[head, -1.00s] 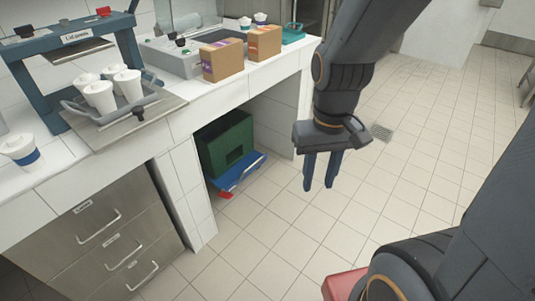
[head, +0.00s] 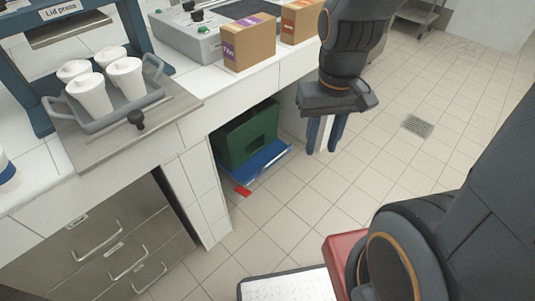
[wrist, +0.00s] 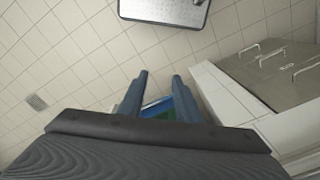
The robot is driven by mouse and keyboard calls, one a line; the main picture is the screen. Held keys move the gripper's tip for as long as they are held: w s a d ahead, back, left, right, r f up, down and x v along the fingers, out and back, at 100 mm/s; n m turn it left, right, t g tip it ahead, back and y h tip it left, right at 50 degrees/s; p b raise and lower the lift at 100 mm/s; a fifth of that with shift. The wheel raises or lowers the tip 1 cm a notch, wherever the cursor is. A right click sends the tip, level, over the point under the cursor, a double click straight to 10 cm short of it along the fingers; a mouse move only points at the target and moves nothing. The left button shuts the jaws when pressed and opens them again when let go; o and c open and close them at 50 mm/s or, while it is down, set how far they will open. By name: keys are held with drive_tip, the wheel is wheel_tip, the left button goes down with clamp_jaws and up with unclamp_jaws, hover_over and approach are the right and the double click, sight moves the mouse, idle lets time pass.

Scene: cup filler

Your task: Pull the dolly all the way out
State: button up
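The blue dolly (head: 262,165) stands on the floor in the recess under the counter, with its front edge near the opening. A red piece (head: 243,191) shows at its near corner. A green crate (head: 232,150) sits on the dolly; its back is hidden in the recess. My gripper (head: 322,153) points down, open and empty, to the right of the dolly in the head view and apart from it. In the wrist view my two fingers (wrist: 160,75) are spread, with part of the blue dolly (wrist: 155,103) and green crate showing between them.
A tiled counter wall (head: 203,200) and steel drawers (head: 120,255) stand left of the recess. A tray (head: 75,122) with several white cups and a brown box (head: 248,43) are on the counter. The tiled floor (head: 385,165) right of the recess is clear, with a drain (head: 417,126).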

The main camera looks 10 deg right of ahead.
drive_tip(key=w+f+t+b, duration=0.1)
drive_tip(key=w+f+b, duration=0.3)
drive_tip(key=f+b, duration=0.35)
drive_tip(key=w+f+b, duration=0.5)
drive_tip(key=f+b, duration=0.2)
drive_tip(key=f, duration=0.1)
drive_tip(key=m+y+b, duration=0.1)
drive_tip(key=m+b, duration=0.9)
drive_tip(key=m, duration=0.1)
hover_over(275, 159)
drive_tip(key=s+d, duration=0.1)
wheel_tip(275, 159, down, 37)
drive_tip(key=shift+t, duration=0.3)
drive_tip(key=f, duration=0.2)
drive_tip(key=f+b, duration=0.1)
drive_tip(key=f, duration=0.4)
drive_tip(key=shift+w+a+f+b, duration=0.15)
drive_tip(key=shift+w+a+b, duration=0.25)
clamp_jaws()
